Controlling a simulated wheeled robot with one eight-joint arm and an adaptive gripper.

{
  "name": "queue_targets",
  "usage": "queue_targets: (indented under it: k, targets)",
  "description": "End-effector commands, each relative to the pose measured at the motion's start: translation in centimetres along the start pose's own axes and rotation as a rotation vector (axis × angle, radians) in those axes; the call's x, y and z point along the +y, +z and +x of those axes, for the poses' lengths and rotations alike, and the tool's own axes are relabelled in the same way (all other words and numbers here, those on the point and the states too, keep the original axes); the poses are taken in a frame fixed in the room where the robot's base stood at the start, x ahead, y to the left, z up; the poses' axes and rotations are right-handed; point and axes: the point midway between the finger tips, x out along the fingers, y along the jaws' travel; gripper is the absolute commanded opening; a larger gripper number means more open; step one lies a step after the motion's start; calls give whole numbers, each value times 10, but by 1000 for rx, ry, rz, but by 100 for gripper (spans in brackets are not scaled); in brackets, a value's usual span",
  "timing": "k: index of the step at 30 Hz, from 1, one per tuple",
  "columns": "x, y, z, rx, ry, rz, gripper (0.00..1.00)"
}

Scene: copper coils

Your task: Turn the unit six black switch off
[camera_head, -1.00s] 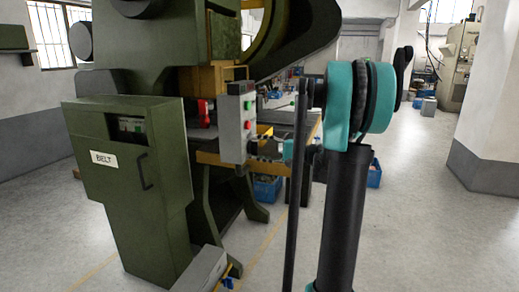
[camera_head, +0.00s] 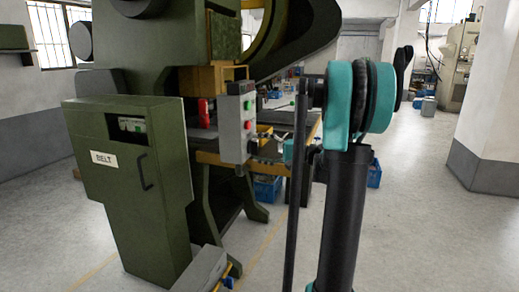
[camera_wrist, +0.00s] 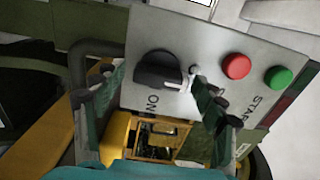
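The black switch (camera_wrist: 155,70) is a round knob with a pale pointer on the grey control box (camera_wrist: 205,50), beside the printed word ON. The pointer points right in the wrist view. My gripper (camera_wrist: 158,85) is open, with one finger on each side of the knob. The right fingertip is close to the pointer's end; I cannot tell whether it touches. In the head view my gripper (camera_head: 268,142) is at the lower right of the grey control box (camera_head: 231,128). The switch is not clear there.
A red button (camera_wrist: 237,66) and a green button (camera_wrist: 278,77) are on the same panel, right of the switch. The green press (camera_head: 150,55) stands behind, with a BELT cabinet (camera_head: 150,200) at left.

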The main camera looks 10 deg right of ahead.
Motion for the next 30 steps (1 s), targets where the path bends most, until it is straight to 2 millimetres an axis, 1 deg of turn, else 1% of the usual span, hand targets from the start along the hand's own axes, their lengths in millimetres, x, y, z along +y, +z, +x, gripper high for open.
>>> queue_targets:
  k: [8,11,14,16,24,27,30]
  targets:
    - [0,0,0,1,-1,1,75]
    - [0,-1,-4,1,-1,1,75]
    - [0,-1,-16,4,-1,1,75]
    - [0,-1,-28,4,-1,1,75]
    - [0,-2,-84,5,-1,1,75]
    - [0,-1,-99,4,-1,1,75]
    - [0,-1,-111,3,-1,1,75]
